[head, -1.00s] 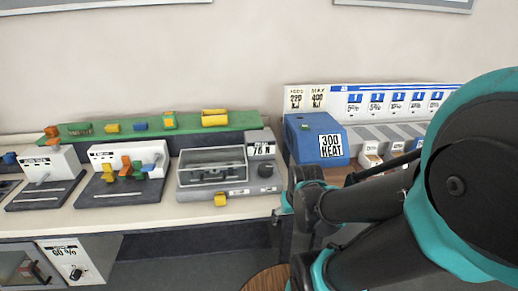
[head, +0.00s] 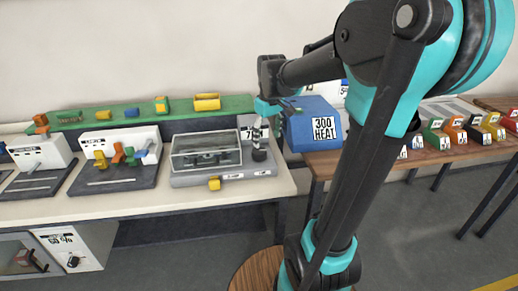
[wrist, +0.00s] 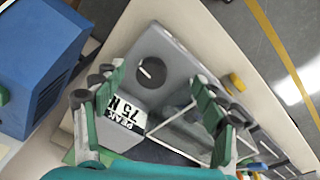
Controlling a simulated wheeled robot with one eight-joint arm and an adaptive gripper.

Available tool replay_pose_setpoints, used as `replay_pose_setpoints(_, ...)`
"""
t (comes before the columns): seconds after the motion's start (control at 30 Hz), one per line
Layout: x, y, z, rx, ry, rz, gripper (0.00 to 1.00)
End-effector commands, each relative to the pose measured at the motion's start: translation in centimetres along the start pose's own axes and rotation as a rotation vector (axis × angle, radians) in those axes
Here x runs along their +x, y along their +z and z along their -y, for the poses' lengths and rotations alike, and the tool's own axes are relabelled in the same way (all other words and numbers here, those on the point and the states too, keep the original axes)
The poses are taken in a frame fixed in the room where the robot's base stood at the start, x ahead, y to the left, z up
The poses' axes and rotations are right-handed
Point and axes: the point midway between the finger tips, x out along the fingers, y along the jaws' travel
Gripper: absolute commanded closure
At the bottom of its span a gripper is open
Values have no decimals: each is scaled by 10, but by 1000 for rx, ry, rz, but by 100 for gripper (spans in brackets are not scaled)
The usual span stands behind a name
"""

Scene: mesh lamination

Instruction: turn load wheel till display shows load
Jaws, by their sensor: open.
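A grey tester (head: 180,181) with a clear-lidded box stands on the bench. In the wrist view its top (wrist: 178,42) carries a dark round wheel (wrist: 152,72) with a white mark. Beside the wheel, the display (wrist: 126,113) reads "PEAK 75 N"; in the head view my gripper partly covers the display (head: 247,133). My gripper (head: 259,142) points down over the tester's right end. In the wrist view my gripper (wrist: 160,76) is open, with the wheel between its fingers in the picture. I cannot tell whether the fingers touch it.
A blue heater (head: 312,128) marked "300 HEAT" stands close on the right. A yellow knob (head: 214,183) sticks out at the tester's front. A green strip (head: 100,120) with small coloured parts runs behind. Another fixture (head: 115,172) stands to the left.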

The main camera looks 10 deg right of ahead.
Motion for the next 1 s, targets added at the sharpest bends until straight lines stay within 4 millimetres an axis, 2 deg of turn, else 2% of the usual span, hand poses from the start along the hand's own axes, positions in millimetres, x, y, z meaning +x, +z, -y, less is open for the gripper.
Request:
replay_pose_setpoints(0.03, -18, -20, -6, -55, -13, 25, 29)
replay_pose_setpoints(0.13, -46, -46, -13, -156, -38, 67, 29)
replay_pose_setpoints(0.23, -64, -62, -16, -221, -57, 93, 29)
replay_pose_setpoints(0.37, -73, -69, -17, -258, -67, 107, 29)
replay_pose_setpoints(0.57, -53, -67, -16, -260, -68, 108, 29)
replay_pose_setpoints(1.0, 33, -57, -12, -258, -68, 108, 29)
